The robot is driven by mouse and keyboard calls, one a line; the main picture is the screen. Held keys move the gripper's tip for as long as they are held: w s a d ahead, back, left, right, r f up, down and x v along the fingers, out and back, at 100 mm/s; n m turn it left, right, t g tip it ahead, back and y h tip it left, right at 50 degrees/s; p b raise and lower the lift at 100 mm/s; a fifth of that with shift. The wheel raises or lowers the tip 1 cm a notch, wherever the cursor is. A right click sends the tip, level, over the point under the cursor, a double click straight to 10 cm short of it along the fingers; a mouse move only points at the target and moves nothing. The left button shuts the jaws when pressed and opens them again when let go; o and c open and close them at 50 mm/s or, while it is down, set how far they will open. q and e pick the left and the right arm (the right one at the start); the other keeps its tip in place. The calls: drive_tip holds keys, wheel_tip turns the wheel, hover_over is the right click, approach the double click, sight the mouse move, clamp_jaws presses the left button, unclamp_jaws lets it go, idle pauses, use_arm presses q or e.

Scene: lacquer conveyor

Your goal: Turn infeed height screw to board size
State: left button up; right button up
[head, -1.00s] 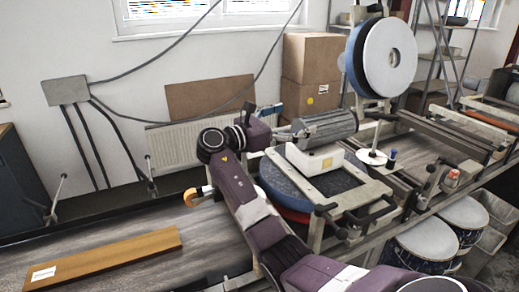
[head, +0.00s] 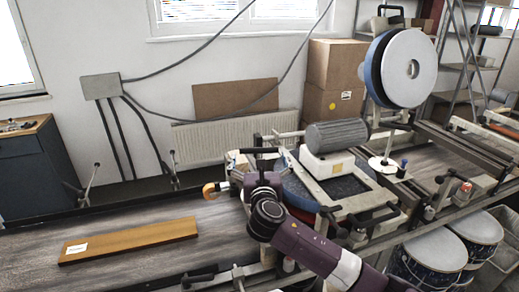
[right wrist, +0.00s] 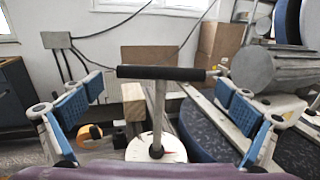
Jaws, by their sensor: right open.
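The infeed height screw has a T-handle with a black crossbar (right wrist: 160,73) on a metal stem, above a white dial (right wrist: 157,149) with a red pointer. In the head view the black crossbar (head: 259,151) shows just above my right gripper (head: 262,172). In the right wrist view my right gripper (right wrist: 155,98) is open, its blue-padded fingers on either side of the stem and apart from it. The wooden board (head: 130,240) with a white label lies flat on the conveyor (head: 215,246) at the left. My left gripper is not in view.
An orange curved part (head: 212,189) sits close to the left of my right gripper. A grey motor (head: 337,134) on a white housing and a large disc wheel (head: 408,67) stand to the right. Cardboard boxes (head: 334,75) stand behind.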

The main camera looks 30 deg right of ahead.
sight(259, 152)
drive_tip(key=x, duration=0.2)
drive_tip(key=shift+w+d+r+p, duration=0.2)
drive_tip(key=shift+w+d+p, duration=0.05)
drive_tip(key=shift+w+p, duration=0.1)
drive_tip(key=shift+w+d+f, duration=0.15)
drive_tip(key=shift+w+d, duration=0.05)
drive_tip(key=shift+w, duration=0.2)
drive_tip(key=c, duration=1)
